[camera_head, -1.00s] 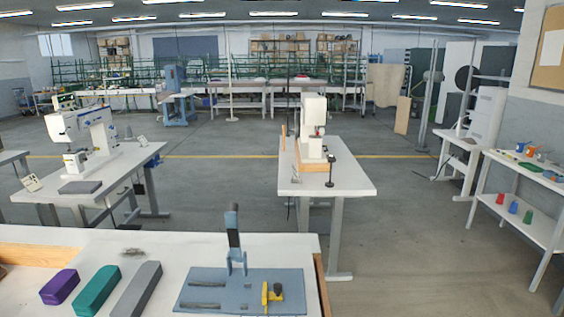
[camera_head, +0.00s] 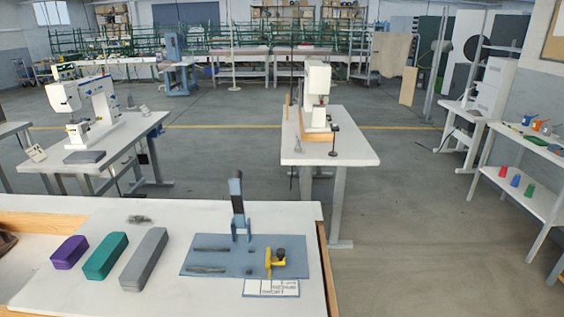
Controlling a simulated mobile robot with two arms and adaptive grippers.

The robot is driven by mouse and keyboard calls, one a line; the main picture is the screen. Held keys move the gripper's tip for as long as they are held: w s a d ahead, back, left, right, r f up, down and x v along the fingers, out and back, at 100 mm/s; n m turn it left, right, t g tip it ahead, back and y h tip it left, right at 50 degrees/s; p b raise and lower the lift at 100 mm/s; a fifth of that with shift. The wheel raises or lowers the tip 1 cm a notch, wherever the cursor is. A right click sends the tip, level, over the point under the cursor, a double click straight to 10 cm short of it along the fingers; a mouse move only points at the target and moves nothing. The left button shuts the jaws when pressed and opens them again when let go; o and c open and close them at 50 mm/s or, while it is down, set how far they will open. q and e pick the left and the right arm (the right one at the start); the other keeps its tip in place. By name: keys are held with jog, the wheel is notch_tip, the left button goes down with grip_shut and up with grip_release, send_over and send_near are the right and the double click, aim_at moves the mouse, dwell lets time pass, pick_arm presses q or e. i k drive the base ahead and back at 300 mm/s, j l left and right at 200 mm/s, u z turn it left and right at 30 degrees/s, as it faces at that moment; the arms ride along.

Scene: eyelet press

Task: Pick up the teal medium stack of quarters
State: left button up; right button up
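The teal medium stack (camera_head: 106,256) lies on the white table (camera_head: 185,296) at the lower left, as a long block with rounded ends. It is between a shorter purple stack (camera_head: 69,252) on its left and a longer grey stack (camera_head: 145,259) on its right, with gaps on both sides. Neither of my grippers is in view.
A blue-grey press plate (camera_head: 222,257) with an upright dark-handled lever (camera_head: 237,195) and a yellow clamp (camera_head: 270,262) is right of the stacks. A printed sheet (camera_head: 271,288) lies before it. A small grey bundle (camera_head: 138,219) lies behind the stacks. Wooden edging borders the table.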

aim_at(98, 266)
jog(key=u, duration=1.25)
jog(key=z, duration=0.2)
jog(key=i+j+z, duration=0.15)
jog(key=j+z, duration=0.15)
jog(key=i+j+z, duration=0.1)
jog(key=j+z, duration=0.2)
jog(key=j, duration=0.15)
jog(key=i+j+z, duration=0.1)
jog(key=j+z, duration=0.2)
jog(key=j, duration=0.1)
